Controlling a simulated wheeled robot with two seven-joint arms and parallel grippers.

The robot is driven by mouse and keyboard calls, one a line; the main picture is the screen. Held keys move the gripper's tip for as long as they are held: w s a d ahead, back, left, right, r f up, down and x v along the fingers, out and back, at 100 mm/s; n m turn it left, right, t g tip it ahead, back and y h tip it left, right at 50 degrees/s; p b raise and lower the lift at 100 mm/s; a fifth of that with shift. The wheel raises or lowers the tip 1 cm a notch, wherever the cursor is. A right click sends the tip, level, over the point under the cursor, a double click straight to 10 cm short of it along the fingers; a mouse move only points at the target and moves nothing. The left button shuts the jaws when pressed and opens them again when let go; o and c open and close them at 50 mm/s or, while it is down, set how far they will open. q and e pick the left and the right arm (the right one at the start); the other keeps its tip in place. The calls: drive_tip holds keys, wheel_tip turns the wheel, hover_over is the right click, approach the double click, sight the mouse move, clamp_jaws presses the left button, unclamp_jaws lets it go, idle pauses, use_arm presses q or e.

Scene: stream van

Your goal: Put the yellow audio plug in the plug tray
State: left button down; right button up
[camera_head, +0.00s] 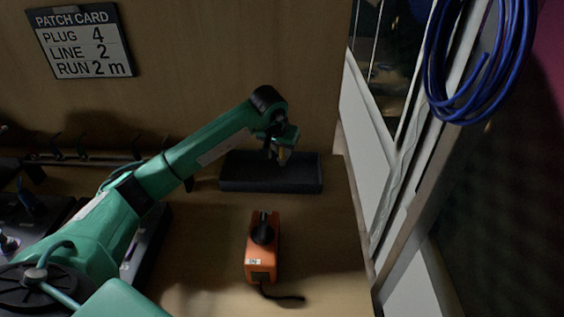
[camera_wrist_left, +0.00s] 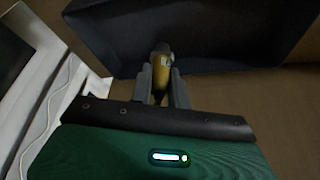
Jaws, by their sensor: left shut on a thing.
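My left gripper (camera_head: 282,158) is shut on the yellow audio plug (camera_wrist_left: 161,76). In the left wrist view the gripper (camera_wrist_left: 161,82) has a finger on each side of the plug, and the plug's far end points towards the dark tray. In the head view the plug is small and partly hidden by the gripper. The plug tray (camera_head: 250,186) is a dark, shallow, rectangular box at the back of the wooden bench. The gripper and plug are at its right half, seemingly above it. The tray also fills the top of the left wrist view (camera_wrist_left: 235,40). My right gripper is not in view.
An orange device (camera_head: 262,262) with a black top and short cable stands on the bench in front of the tray. A patch card (camera_head: 82,42) hangs on the back wall. Blue coiled cable (camera_head: 470,100) hangs at the right, by a pale door frame.

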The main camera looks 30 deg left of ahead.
sight(281, 159)
use_arm(q)
drive_tip(key=shift+f, duration=0.65)
wheel_tip(281, 159, down, 4)
drive_tip(key=shift+r, duration=0.1)
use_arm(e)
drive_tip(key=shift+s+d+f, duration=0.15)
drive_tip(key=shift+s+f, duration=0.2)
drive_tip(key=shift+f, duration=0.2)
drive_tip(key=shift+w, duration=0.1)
